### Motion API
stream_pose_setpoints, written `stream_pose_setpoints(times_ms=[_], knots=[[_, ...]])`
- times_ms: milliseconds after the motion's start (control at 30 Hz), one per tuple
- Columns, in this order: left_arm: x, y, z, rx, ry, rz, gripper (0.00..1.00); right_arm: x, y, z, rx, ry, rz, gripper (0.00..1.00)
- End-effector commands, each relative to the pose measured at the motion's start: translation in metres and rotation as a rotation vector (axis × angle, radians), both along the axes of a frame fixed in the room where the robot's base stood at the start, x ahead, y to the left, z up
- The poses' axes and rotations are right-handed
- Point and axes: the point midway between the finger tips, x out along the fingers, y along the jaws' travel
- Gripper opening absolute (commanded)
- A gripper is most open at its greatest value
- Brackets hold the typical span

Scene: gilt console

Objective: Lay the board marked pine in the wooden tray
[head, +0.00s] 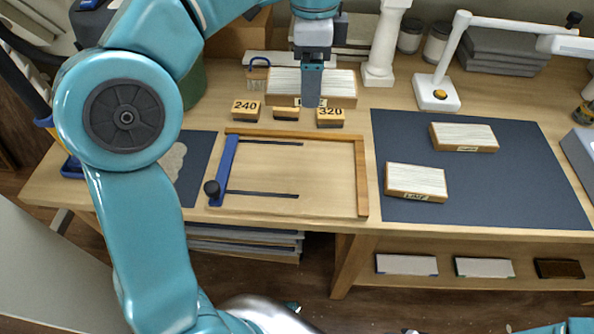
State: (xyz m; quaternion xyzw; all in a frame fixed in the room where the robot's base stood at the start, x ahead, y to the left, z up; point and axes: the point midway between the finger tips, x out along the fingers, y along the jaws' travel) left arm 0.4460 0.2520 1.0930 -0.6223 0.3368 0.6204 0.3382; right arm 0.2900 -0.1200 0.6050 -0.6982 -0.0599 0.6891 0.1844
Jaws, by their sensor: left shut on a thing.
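My left gripper (312,98) reaches down at the top centre of the head view, shut on a pale board with wooden edges (340,84). The board is at the back of the bench, behind the tray, and overlaps the middle sanding block in the picture. Its front label is partly hidden by the finger, so I cannot read it. The wooden tray (362,178) is a shallow frame at the bench's middle front; no board lies in it. Two similar boards, a nearer one (415,180) and a farther one (463,136), lie on the dark mat; their labels are too small to read surely.
A blue clamp (228,165) with dark bars lies across the tray's left part. Blocks marked 240 (246,109) and 320 (330,116) stand behind the tray. A white column (384,45) and a white lamp base (436,95) stand farther back. The dark mat (500,195) has free room.

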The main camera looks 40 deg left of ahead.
Motion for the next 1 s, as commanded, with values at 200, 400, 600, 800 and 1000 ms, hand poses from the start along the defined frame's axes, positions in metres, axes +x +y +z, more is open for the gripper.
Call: stream_pose_setpoints(times_ms=[200,400,600,800,1000], knots=[[-0.002,0.0,-0.049,-0.001,0.007,-0.029,0.45,0.0,0.0,-0.026,0.0,-0.001,0.0,0.43],[-0.002,0.0,-0.108,-0.001,0.005,-0.027,0.45,0.0,0.0,-0.045,0.0,0.0,0.0,0.43],[-0.003,0.001,-0.146,-0.002,0.005,-0.027,0.45,0.0,0.0,-0.055,0.0,0.0,0.0,0.43],[-0.003,0.002,-0.169,-0.002,0.003,-0.026,0.45,0.0,0.0,-0.061,0.0,0.0,0.0,0.43],[-0.003,0.002,-0.195,-0.002,0.003,-0.026,0.45,0.0,0.0,-0.068,0.0,0.0,0.0,0.43]])
